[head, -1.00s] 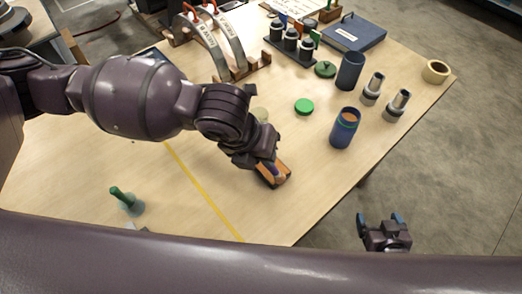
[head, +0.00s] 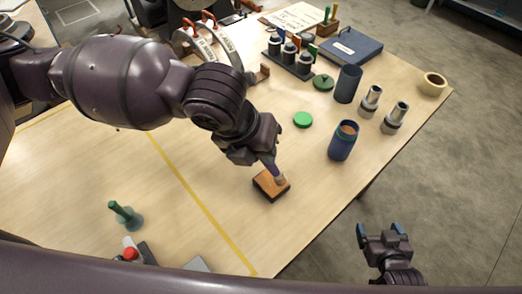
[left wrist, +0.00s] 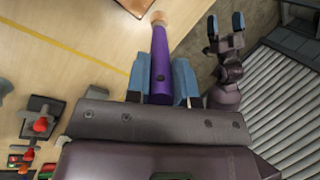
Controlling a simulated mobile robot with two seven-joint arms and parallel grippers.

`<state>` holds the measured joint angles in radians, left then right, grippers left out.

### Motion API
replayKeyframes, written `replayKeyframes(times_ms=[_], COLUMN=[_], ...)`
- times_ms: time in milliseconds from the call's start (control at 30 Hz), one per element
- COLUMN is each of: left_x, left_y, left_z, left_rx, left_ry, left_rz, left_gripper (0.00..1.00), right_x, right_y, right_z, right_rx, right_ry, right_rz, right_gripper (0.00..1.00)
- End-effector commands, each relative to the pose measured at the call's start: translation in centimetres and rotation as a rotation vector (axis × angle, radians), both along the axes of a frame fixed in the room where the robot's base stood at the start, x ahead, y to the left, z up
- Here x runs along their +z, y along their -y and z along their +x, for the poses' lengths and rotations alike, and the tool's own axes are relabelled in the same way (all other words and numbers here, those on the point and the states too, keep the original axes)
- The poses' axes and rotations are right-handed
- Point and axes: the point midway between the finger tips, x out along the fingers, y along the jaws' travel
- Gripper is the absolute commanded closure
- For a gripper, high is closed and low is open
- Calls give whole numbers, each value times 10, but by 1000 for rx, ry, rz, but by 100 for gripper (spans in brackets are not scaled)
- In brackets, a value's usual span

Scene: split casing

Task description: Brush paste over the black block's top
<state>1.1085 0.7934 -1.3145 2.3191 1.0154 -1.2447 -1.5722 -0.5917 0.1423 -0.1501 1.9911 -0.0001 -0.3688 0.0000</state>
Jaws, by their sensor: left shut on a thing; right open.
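The block (head: 264,188) lies on the table below my left gripper. Its top looks orange-brown and its sides dark. Its edge also shows in the left wrist view (left wrist: 137,7). My left gripper (left wrist: 160,82) is shut on the purple handle of a brush (left wrist: 160,65). The brush's tan tip (head: 280,179) is at the right part of the block's top; I cannot tell whether it touches. A blue jar (head: 341,148) with orange-brown paste inside stands open to the right. My right gripper (head: 381,230) is open and empty, beyond the table edge.
A green lid (head: 303,120) lies behind the block. A dark blue cup (head: 347,84), two metal fittings (head: 394,119) and a tape roll (head: 432,84) stand at right.

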Motion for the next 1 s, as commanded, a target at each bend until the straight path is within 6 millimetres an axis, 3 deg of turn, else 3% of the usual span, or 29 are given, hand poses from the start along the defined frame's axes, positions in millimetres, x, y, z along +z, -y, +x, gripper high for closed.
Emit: replayKeyframes(times_ms=[267, 633, 1000], left_x=[3, 29, 30], left_y=[0, 0, 0], left_z=[0, 0, 0], left_rx=[0, 0, 0], left_ry=[1, 1, 0], left_rz=[0, 0, 0], left_gripper=[100, 100, 100], right_x=[-3, -5, -2], right_y=[1, 2, 0], right_z=[-5, -10, -2], right_rx=[-3, -5, -2], right_ry=[-11, -19, -5], right_rz=[-1, -1, 0], right_gripper=[15, 15, 15])
